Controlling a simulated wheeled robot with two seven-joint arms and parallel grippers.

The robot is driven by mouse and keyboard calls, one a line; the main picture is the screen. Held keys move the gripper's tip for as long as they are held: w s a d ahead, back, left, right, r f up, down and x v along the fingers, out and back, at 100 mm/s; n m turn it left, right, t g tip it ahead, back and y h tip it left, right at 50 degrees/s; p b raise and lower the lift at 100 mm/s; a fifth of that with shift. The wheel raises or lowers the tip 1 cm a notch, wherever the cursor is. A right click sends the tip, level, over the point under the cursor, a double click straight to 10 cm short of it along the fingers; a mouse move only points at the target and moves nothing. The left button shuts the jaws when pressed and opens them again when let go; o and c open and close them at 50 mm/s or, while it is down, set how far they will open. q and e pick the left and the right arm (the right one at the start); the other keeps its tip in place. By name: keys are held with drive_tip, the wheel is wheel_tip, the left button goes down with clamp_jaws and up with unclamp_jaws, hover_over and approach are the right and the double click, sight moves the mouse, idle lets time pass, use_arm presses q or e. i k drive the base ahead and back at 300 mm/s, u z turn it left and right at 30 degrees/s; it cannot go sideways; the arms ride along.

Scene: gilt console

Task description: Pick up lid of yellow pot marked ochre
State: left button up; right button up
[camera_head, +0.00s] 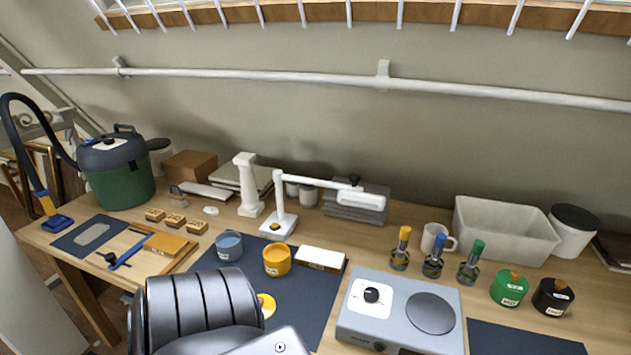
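A yellow pot (277,262) stands on the dark mat (312,300) near the middle of the table, in the head view. It has a pale label on its front, too small to read for certain. Its top looks like an open rim with orange inside. A round yellow disc (267,304), possibly its lid, lies on the mat nearer to me. My own dark arm link covers the disc's left part. Neither of my grippers shows; only arm parts are visible at the bottom left and centre.
A blue pot (229,246) stands left of the yellow one, and a white block (320,258) lies right of it. A white lamp (279,225) stands behind. A grey hotplate (402,309), bottles, and green (510,288) and black (553,297) pots are to the right.

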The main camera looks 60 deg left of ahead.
sight(268, 305)
drive_tip(key=i, duration=0.95)
drive_tip(key=u, duration=1.95)
